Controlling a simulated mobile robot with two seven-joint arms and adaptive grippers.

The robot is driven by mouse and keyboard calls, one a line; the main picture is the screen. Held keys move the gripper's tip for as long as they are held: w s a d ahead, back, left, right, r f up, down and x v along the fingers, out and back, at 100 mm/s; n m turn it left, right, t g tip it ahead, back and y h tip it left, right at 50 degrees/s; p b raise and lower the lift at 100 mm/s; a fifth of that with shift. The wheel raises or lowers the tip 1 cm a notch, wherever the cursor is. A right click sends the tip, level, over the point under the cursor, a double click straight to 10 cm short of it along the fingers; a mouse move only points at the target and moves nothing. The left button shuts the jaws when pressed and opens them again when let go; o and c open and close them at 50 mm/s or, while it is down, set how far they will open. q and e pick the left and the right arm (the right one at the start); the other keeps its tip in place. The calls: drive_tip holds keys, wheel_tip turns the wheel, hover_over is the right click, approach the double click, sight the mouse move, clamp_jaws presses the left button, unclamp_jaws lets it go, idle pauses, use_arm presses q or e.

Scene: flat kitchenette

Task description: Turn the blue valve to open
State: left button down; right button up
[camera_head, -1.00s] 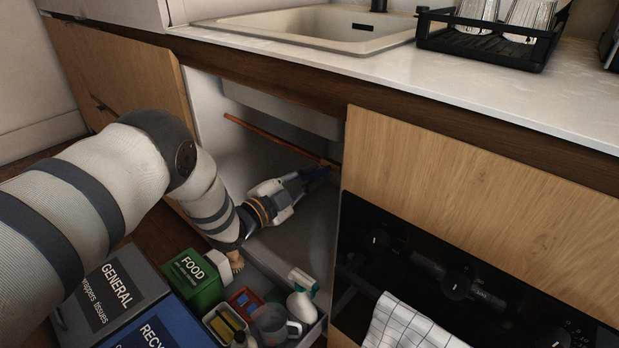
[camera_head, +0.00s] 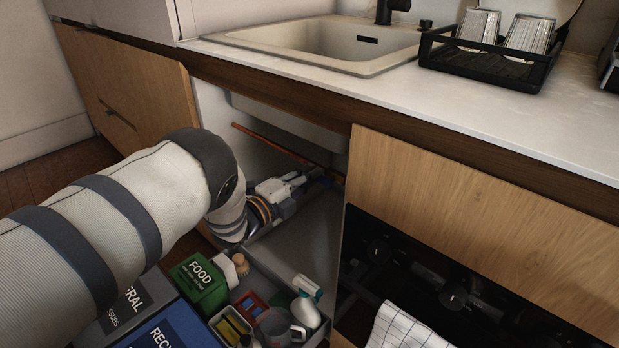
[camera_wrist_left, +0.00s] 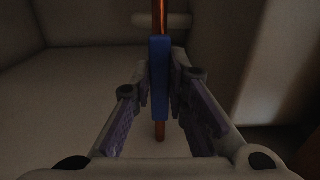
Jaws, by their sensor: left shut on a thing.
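The blue valve (camera_wrist_left: 159,85) shows in the left wrist view as a long blue handle lying in line with a copper pipe (camera_wrist_left: 160,15). My left gripper (camera_wrist_left: 161,90) has its two fingers on either side of the handle and is shut on it. In the head view my left gripper (camera_head: 318,178) reaches into the open cabinet under the sink, at the copper pipe (camera_head: 272,142). There the valve is mostly hidden by the fingers. My right gripper is in neither view.
A grey caddy (camera_head: 314,336) with a spray bottle (camera_head: 306,302), a jug and brushes stands below the arm. A green food bin (camera_head: 200,284) and a blue recycling bin (camera_head: 170,332) stand beside it. The oven front (camera_head: 460,265) bounds the cabinet on the right.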

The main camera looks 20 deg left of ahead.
use_arm(q)
drive_tip(key=shift+a, duration=0.1)
idle(0.4)
drive_tip(key=c, duration=1.6)
unclamp_jaws()
drive_tip(key=shift+o, duration=0.2)
drive_tip(key=shift+s, duration=0.1)
drive_tip(key=v, duration=1.2)
drive_tip(key=shift+r, duration=0.1)
